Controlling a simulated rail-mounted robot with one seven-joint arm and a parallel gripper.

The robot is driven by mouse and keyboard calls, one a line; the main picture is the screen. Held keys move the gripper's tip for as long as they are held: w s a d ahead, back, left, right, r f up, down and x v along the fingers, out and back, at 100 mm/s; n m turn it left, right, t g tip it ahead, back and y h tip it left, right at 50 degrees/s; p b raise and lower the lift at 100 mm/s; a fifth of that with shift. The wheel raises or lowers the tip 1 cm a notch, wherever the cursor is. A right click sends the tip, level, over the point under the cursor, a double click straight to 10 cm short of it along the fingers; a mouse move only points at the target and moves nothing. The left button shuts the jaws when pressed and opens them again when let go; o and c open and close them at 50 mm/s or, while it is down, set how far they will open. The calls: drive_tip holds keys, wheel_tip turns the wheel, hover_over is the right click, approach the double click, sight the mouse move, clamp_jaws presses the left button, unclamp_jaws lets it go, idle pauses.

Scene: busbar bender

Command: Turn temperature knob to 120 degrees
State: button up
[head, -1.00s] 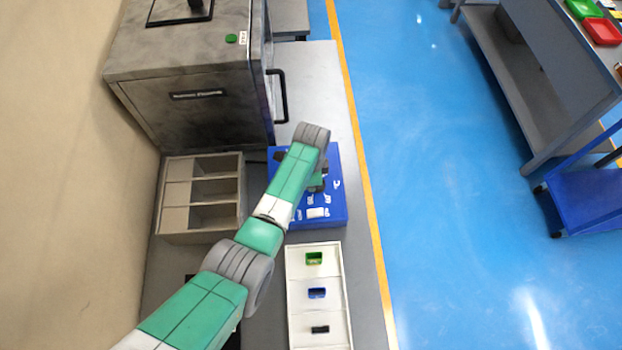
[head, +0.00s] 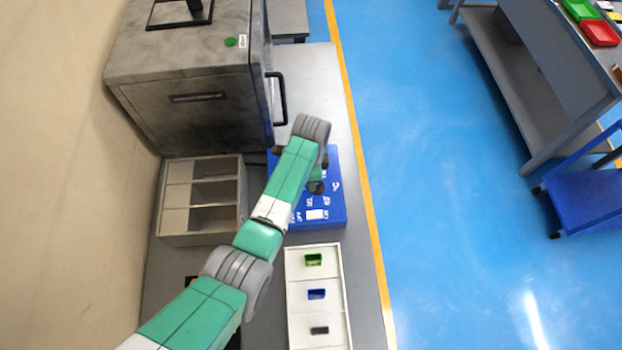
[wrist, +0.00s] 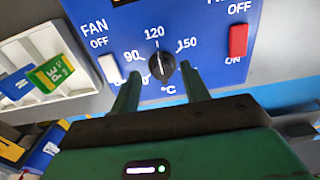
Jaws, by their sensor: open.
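The temperature knob (wrist: 162,66) is small, round and black, on the blue control panel (wrist: 205,35). Its white pointer line aims up, about at the printed 120 mark, between 90 and 150. My gripper (wrist: 161,73) is open, with one green finger on each side of the knob. A gap shows between the fingers and the knob; I cannot tell whether either touches it. In the head view the blue panel box (head: 335,212) sits on the bench, and my arm hides the knob.
A white fan switch (wrist: 112,69) and a red switch (wrist: 238,41) flank the knob. A white tray with parts (head: 290,290) and a beige compartment box (head: 165,222) lie near the panel. A grey oven (head: 190,125) stands behind.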

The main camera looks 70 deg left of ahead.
drive_tip(key=shift+r, duration=1.95)
drive_tip(key=w+d+r+t+y+p, duration=0.1)
drive_tip(key=w+d+r+t+y, duration=0.2)
drive_tip(key=w+r, duration=0.55)
drive_tip(key=w+d+r+n+t+p, duration=0.15)
drive_tip(key=w+d+r+t, duration=0.35)
drive_tip(key=r, duration=0.6)
drive_tip(key=w+d+r+m+t+y+p, duration=0.1)
drive_tip(key=w+d+r+y, duration=0.15)
drive_tip(key=w+r, duration=0.7)
drive_tip(key=w+d+r+n+t+p, duration=0.1)
drive_tip(key=d+r+t, duration=0.2)
drive_tip(key=d+r, duration=0.55)
drive_tip(key=d+r+t+p, duration=0.1)
drive_tip(key=d+r+t, duration=0.3)
drive_tip(key=r, duration=0.7)
drive_tip(key=s+d+r+t+h, duration=0.1)
drive_tip(key=s+d+r+t, duration=0.2)
drive_tip(key=s+d+r, duration=0.2)
drive_tip(key=s+d+r+n+t+h+p, duration=0.1)
drive_tip(key=s+d+r+t+h, duration=0.1)
drive_tip(key=s+d+r, duration=0.3)
drive_tip(key=s+d+r+t+h+p, duration=0.1)
drive_tip(key=s+d+r+t, duration=0.3)
drive_tip(key=d+r, duration=0.5)
wheel_tip(320, 180, up, 5)
drive_tip(key=shift+s+d+r+h, duration=0.2)
drive_tip(key=shift+s+h, duration=0.35)
drive_tip(key=shift+s, duration=0.2)
